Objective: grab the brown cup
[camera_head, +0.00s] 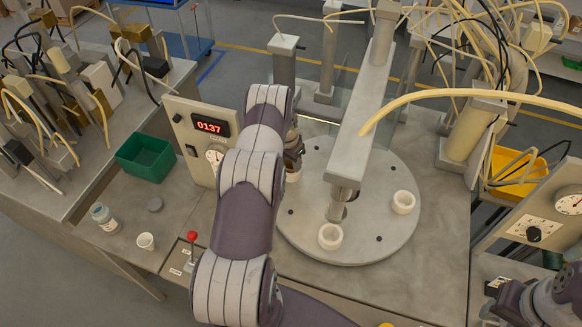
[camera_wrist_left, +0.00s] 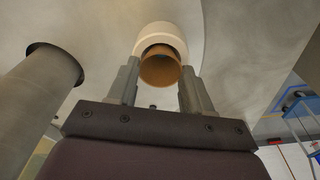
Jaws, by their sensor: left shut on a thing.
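The brown cup (camera_wrist_left: 160,68) shows in the left wrist view as a short brown cylinder between my two finger pads, in front of a cream ring (camera_wrist_left: 160,38). My left gripper (camera_wrist_left: 160,82) is shut on the cup. In the head view my left gripper (camera_head: 294,158) is over the left side of the round grey turntable (camera_head: 370,240), above a cream ring (camera_head: 293,175); the arm and gripper hide most of the cup there. Whether the cup is clear of the ring cannot be told. My right arm shows at the lower right; its finger opening is not clear.
Two more cream rings (camera_head: 330,237) (camera_head: 403,202) sit on the turntable. A grey post and overhead beam (camera_head: 362,110) stand close right of my left gripper. A panel (camera_head: 190,135) reading 0137, a green bin (camera_head: 145,158), a jar (camera_head: 104,218) and a small white cup (camera_head: 146,242) are left.

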